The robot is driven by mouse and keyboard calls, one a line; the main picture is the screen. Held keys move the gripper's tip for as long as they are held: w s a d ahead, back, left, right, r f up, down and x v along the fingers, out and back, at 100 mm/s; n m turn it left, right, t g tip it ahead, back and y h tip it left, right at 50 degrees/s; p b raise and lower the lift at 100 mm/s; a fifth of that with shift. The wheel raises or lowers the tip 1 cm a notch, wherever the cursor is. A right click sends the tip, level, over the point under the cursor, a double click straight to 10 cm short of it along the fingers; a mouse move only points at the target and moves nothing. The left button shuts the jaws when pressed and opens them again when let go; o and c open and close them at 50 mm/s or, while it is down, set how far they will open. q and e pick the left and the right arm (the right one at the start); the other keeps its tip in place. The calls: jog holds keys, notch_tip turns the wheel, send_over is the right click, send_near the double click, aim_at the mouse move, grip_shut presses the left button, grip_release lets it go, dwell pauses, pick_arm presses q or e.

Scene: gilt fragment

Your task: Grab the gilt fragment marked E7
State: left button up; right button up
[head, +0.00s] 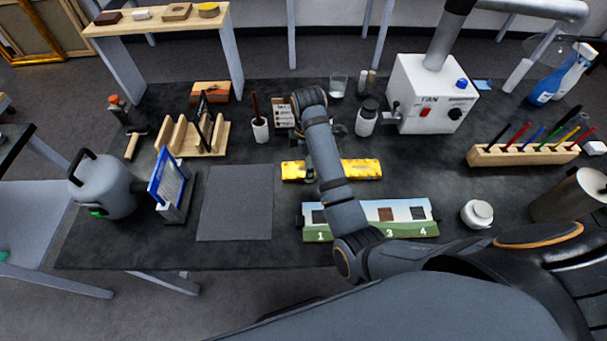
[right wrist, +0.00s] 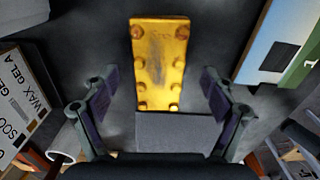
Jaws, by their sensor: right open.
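A gold-yellow bar with rounded studs along its edges, the gilt fragment (head: 361,169), lies on the dark worktable in the head view. My right arm crosses over its middle and hides part of it. In the right wrist view the gilt fragment (right wrist: 160,65) runs lengthwise ahead of the gripper. A faint mark shows near its far end, but I cannot read it as E7. My right gripper (right wrist: 160,78) is open, with its fingers apart on either side of the fragment's near half in the picture. Nothing is held. My left gripper is not in view.
A painted panel with numbered dark squares (head: 400,230) lies in front of the fragment. A grey mat (head: 236,203) is left of it. A wooden pen rack (head: 520,155) stands right.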

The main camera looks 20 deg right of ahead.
notch_tip(320, 180, down, 2)
jog(key=shift+w+f+p, duration=0.1)
jog(key=shift+p, duration=0.2)
jog(key=c, duration=1.2)
jog(key=shift+c, duration=0.8)
jog(key=shift+r, duration=0.2)
